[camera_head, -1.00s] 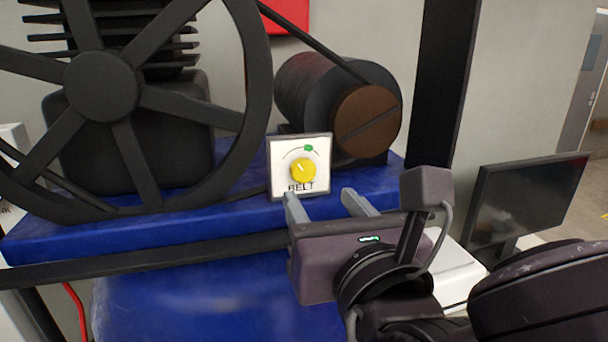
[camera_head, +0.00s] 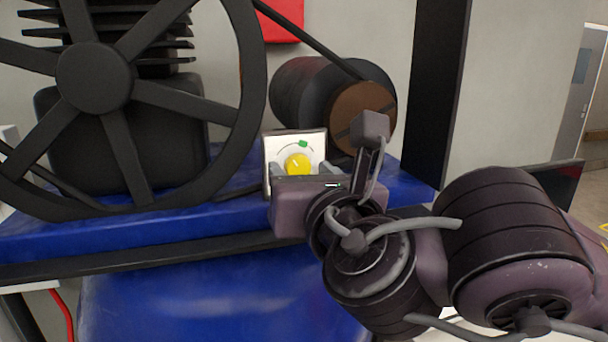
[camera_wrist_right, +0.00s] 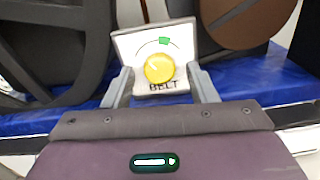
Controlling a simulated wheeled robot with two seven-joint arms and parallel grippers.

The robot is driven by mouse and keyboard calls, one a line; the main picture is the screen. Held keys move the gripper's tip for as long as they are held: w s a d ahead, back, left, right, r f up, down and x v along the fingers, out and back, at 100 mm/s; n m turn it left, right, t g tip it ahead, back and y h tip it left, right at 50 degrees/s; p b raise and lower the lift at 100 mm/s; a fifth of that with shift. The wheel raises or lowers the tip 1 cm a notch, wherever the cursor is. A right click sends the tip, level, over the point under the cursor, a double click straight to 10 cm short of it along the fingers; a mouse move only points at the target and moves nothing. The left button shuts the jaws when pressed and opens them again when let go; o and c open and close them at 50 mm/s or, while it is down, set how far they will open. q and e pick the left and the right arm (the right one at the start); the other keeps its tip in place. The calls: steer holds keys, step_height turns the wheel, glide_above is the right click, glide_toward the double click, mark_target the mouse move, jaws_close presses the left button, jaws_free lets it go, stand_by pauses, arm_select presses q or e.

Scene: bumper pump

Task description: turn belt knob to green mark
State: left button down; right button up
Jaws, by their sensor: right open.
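The yellow belt knob (camera_head: 298,164) sits on a white panel (camera_head: 270,150) with a dark frame. In the right wrist view the knob (camera_wrist_right: 159,68) carries a small pointer line toward its upper left, and the word BELT shows below it. The green mark (camera_head: 303,144) is on an arc above the knob, slightly right of its middle; it also shows in the wrist view (camera_wrist_right: 164,41). My right gripper (camera_head: 301,172) is open in front of the panel, its fingers (camera_wrist_right: 161,88) at either side of the knob's lower part. I cannot tell whether they touch it. My left gripper is not in view.
A large black spoked flywheel (camera_head: 94,80) stands left of the panel. A dark motor with a brown pulley (camera_head: 355,118) is behind it at the right. The blue tank (camera_head: 200,295) and blue platform (camera_head: 110,232) lie below. A black post (camera_head: 437,90) rises at the right.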

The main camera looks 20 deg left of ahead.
steer(key=c, duration=1)
steer(key=shift+m, duration=0.3)
steer(key=shift+s+m+b, duration=0.1)
steer(key=shift+m+b, duration=0.2)
steer(key=shift+m, duration=1.4)
steer(key=m, duration=0.2)
steer(key=shift+m, duration=0.3)
steer(key=shift+r+m, duration=0.1)
steer(key=shift+m, duration=1.9)
